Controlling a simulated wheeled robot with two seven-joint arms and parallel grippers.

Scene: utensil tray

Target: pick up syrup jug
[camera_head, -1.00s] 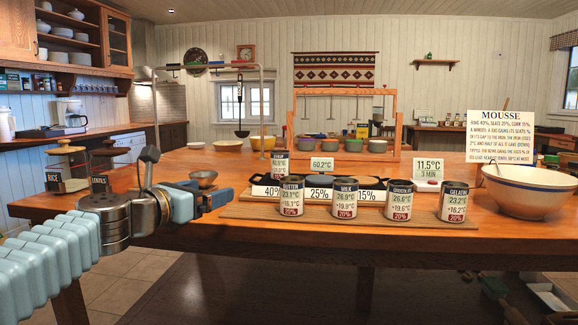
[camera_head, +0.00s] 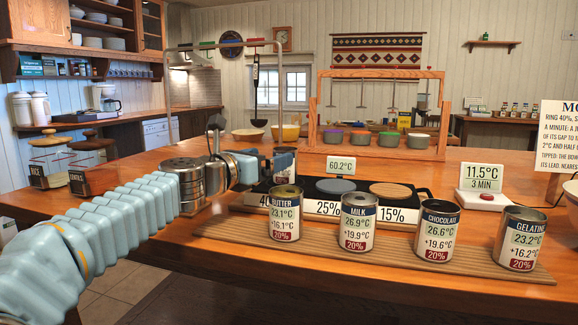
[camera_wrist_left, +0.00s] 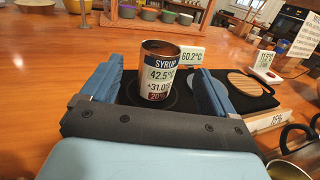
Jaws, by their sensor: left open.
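The syrup jug is a metal can labelled SYRUP (camera_wrist_left: 158,75) in the left wrist view. It stands upright on the left ring of the black hotplate (camera_wrist_left: 185,100). My left gripper (camera_wrist_left: 157,88) is open, with one blue finger on each side of the can in that view. I cannot tell whether either finger touches it. My right gripper is not in view.
Butter (camera_head: 286,214), milk (camera_head: 357,223), chocolate (camera_head: 437,231) and gelatine (camera_head: 519,239) cans stand on a wooden board (camera_head: 330,254) in front of the hotplate. A 60.2°C display (camera_head: 341,166) stands behind it. A wooden rack (camera_head: 385,74) with bowls is farther back.

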